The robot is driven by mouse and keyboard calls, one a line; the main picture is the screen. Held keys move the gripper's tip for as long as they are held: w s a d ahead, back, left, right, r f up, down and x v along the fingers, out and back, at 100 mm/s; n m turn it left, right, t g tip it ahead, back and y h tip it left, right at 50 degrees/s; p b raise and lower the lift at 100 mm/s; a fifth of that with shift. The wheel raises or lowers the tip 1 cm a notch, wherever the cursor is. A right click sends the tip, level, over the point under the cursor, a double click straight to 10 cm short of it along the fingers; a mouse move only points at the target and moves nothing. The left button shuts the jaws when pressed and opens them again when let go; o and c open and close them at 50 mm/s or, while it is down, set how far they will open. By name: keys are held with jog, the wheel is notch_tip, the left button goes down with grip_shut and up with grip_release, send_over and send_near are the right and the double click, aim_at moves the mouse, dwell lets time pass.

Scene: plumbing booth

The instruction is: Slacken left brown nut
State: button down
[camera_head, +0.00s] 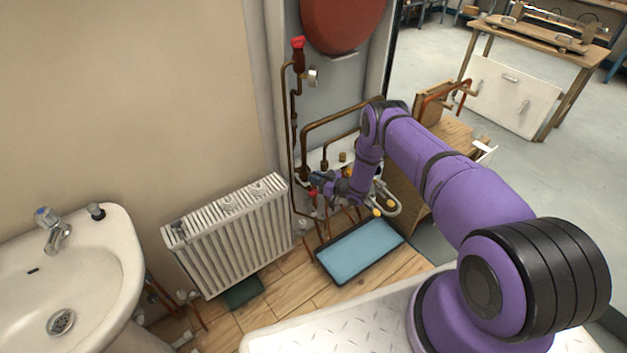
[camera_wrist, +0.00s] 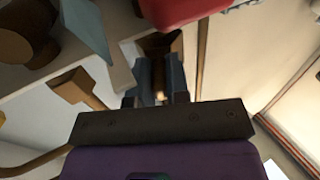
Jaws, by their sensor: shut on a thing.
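In the head view my gripper (camera_head: 316,184) is at the pipework on the back wall, just right of the radiator. In the wrist view its two dark fingers (camera_wrist: 158,88) are closed around a small brown piece, which looks like the left brown nut (camera_wrist: 158,72). Only part of the nut shows between the fingers. In the head view I cannot make out the nut at the gripper.
A red part (camera_wrist: 185,9) is close above the fingers in the wrist view. Copper pipes (camera_head: 290,140) rise left of my gripper. The white radiator (camera_head: 228,235) stands at left, and a blue-lined tray (camera_head: 360,250) lies on the floor below. A washbasin (camera_head: 90,265) is further left.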

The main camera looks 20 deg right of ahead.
jog(key=shift+w+d+n+g+y, duration=0.15)
jog(key=shift+n+g+y, duration=0.35)
jog(key=shift+g+y, duration=0.1)
jog(key=shift+w+d+n+g+y, duration=0.15)
jog(key=shift+n+g+y, duration=0.35)
jog(key=shift+g, duration=0.1)
jog(key=c, duration=1.1)
grip_release()
jog(key=v, duration=1)
jog(key=shift+s+d, duration=0.15)
jog(key=shift+d, duration=0.25)
